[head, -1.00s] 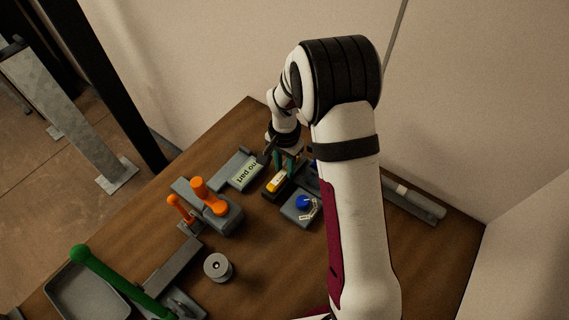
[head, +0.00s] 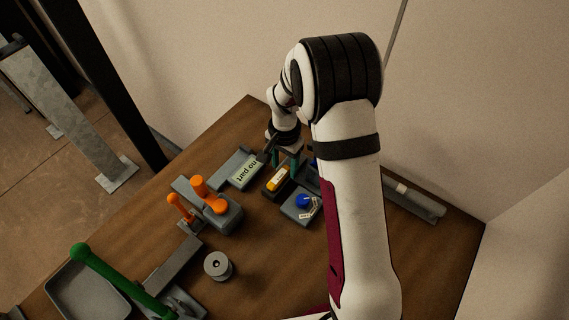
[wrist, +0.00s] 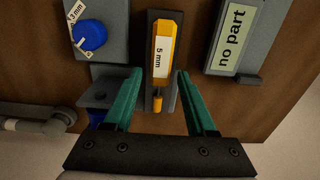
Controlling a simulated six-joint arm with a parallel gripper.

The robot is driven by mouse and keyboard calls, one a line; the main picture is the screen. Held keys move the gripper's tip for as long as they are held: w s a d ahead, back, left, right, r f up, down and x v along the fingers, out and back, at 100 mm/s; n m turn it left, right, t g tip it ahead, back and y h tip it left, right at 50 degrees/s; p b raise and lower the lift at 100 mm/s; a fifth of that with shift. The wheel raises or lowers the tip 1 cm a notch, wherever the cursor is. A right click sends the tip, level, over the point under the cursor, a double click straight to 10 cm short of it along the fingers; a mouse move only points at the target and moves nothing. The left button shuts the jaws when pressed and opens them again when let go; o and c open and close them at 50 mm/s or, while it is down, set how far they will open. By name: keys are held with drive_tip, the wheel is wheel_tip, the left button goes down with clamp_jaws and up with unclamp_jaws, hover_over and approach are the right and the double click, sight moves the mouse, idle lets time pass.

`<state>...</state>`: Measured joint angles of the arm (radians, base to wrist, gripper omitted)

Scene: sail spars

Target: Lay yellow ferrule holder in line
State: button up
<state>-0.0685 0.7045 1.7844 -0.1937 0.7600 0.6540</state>
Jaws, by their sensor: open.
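The yellow ferrule holder (head: 279,180) has a white "5 mm" label and lies lengthwise in a narrow dark cradle (wrist: 153,24). In the wrist view the yellow holder (wrist: 164,35) runs up the picture, with a small orange-yellow end piece towards me. My gripper (head: 286,163) is open, its two teal fingers apart. In the wrist view my gripper (wrist: 159,73) has a finger on either side of the holder's near end, with nothing pinched between them. In the head view the fingertips are just above and behind the holder.
A grey "no part" plate (head: 243,169) lies beside the cradle. A grey block with a blue knob (head: 303,201) is on the other side. An orange-handled fixture (head: 212,203), a grey spool (head: 218,265) and a green-handled tool (head: 115,275) stand nearer. Bare wood lies front right.

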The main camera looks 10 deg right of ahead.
wheel_tip(320, 180, up, 7)
drive_tip(key=shift+f, duration=0.1)
idle(0.3)
drive_tip(key=s+r+n+y, duration=0.1)
drive_tip(key=s+r, duration=0.4)
drive_tip(key=s, duration=0.2)
drive_tip(key=s+r+n, duration=0.1)
drive_tip(key=s+r, duration=0.4)
drive_tip(key=s, duration=0.3)
drive_tip(key=s+r+n, duration=0.1)
drive_tip(key=s, duration=1.2)
drive_tip(key=shift+a+y, duration=0.3)
drive_tip(key=shift+y, duration=0.1)
